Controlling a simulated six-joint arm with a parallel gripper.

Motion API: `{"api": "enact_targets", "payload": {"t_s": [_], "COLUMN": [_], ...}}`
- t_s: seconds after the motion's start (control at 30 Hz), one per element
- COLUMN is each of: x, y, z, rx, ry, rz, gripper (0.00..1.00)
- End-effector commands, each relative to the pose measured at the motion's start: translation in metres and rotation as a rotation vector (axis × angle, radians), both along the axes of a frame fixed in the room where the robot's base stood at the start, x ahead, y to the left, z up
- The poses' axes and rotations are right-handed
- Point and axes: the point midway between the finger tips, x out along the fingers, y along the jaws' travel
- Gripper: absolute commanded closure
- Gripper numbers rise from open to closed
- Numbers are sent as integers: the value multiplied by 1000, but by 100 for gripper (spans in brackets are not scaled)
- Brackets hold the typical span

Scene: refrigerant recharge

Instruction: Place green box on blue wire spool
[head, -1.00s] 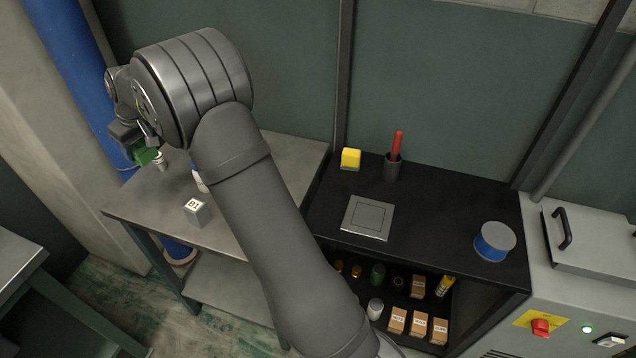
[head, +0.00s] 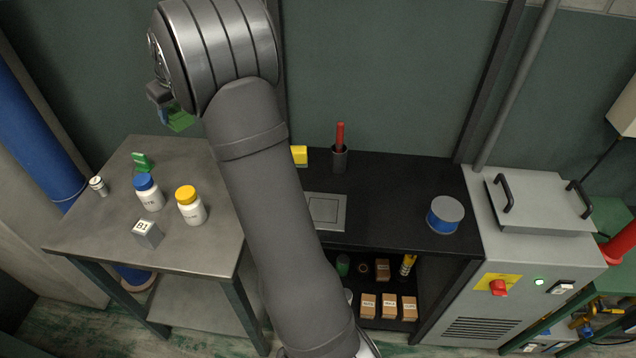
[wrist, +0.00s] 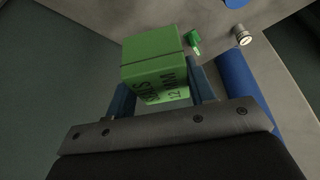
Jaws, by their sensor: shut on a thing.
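My gripper (head: 166,106) is at the upper left of the head view, above the grey table and partly hidden by my arm. It is shut on the green box (head: 180,121). In the wrist view the green box (wrist: 152,62), with dark lettering on its near side, sits between the two blue fingers. The blue wire spool (head: 445,219), blue around its side with a grey top, stands on the right part of the black shelf unit, well to the right of my gripper. The spool's top is bare.
The grey table (head: 190,250) holds a blue-capped bottle (head: 148,193), a yellow-capped bottle (head: 191,206), a B1 block (head: 147,234), a green item (head: 143,162) and a small white cylinder (head: 98,186). A cup with a red handle (head: 339,158) stands at the back of the black top.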

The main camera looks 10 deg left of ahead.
Motion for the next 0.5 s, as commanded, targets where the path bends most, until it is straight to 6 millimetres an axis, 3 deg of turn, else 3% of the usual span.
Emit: {"api": "enact_targets", "payload": {"t_s": [0.03, 0.2, 0.5], "x": [15, 51, 85], "y": [-27, -107, -253], "z": [1, 3, 5], "rx": [0, 2, 2], "ry": [0, -1, 0], "rz": [-43, -168, -386], "gripper": [73, 73, 73]}}
